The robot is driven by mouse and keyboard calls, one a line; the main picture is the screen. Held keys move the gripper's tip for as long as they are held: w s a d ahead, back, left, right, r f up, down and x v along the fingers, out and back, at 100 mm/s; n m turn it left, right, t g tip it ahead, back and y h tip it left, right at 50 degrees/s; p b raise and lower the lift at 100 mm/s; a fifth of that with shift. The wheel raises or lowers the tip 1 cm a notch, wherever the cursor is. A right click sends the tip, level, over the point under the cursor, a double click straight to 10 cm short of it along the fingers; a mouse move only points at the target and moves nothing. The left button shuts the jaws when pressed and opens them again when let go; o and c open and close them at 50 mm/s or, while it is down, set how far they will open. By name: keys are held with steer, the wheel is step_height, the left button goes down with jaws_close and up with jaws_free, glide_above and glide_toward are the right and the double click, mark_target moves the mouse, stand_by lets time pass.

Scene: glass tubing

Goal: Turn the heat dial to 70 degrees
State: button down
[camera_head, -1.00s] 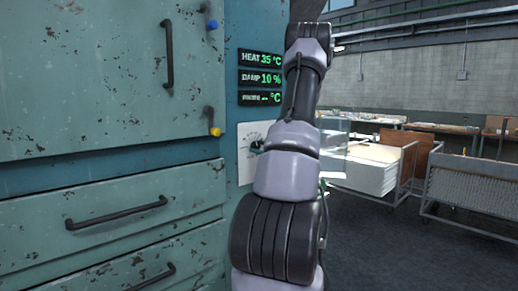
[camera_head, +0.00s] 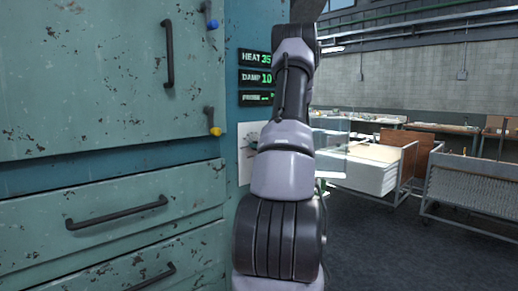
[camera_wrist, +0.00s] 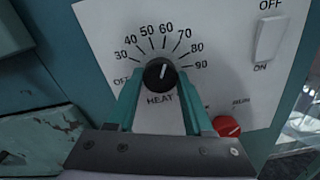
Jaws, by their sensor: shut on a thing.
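The black heat dial (camera_wrist: 160,74) sits on a white panel in the wrist view, above the word HEAT. Its scale runs from OFF through 30 to 90. A small white mark on the dial points up and slightly right, near 60; its exact reading is hard to tell. My gripper (camera_wrist: 161,80) has its teal fingers on either side of the dial and is shut on it. The dial is hidden there behind my arm.
A red knob (camera_wrist: 227,126) is close to the right finger in the wrist view. A white ON/OFF switch (camera_wrist: 270,38) is at upper right. Cabinet drawers with dark handles (camera_head: 117,212) stand at left. Carts (camera_head: 470,190) stand at right, with open floor in front.

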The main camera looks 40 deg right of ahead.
steer(key=shift+m, duration=1.4)
steer(key=shift+c, duration=1.4)
jaws_free()
steer(key=s, duration=1)
steer(key=shift+s+d, duration=0.4)
steer(key=shift+d, duration=0.05)
